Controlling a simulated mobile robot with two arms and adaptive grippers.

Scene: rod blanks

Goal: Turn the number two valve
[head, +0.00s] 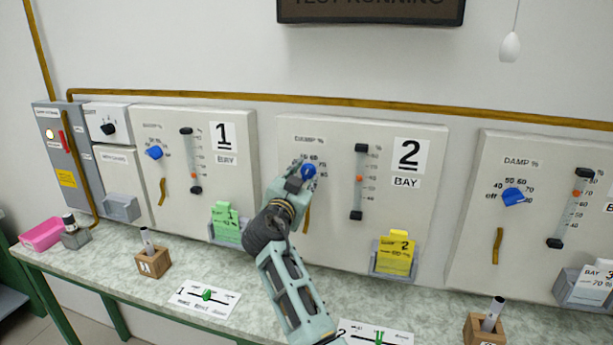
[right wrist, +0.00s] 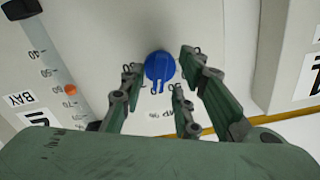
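The number two valve is a blue knob (head: 308,171) on the bay 2 panel (head: 335,140), left of its slider. In the right wrist view the knob (right wrist: 158,66) appears upside down, with its pointer end toward the picture's bottom. My right gripper (head: 299,177) reaches up to this knob and hides part of its dial. In the right wrist view my right gripper (right wrist: 160,74) is open, its fingers spread to both sides of the knob. Small gaps show between fingers and knob. My left gripper is not in view.
Bay 1 panel (head: 240,115) and a third panel (head: 480,190) carry similar blue knobs. A green card (head: 226,224) and a yellow card (head: 396,255) sit in holders. Wooden pen blocks (head: 153,265) and instruction sheets (head: 190,298) lie on the counter (head: 255,310).

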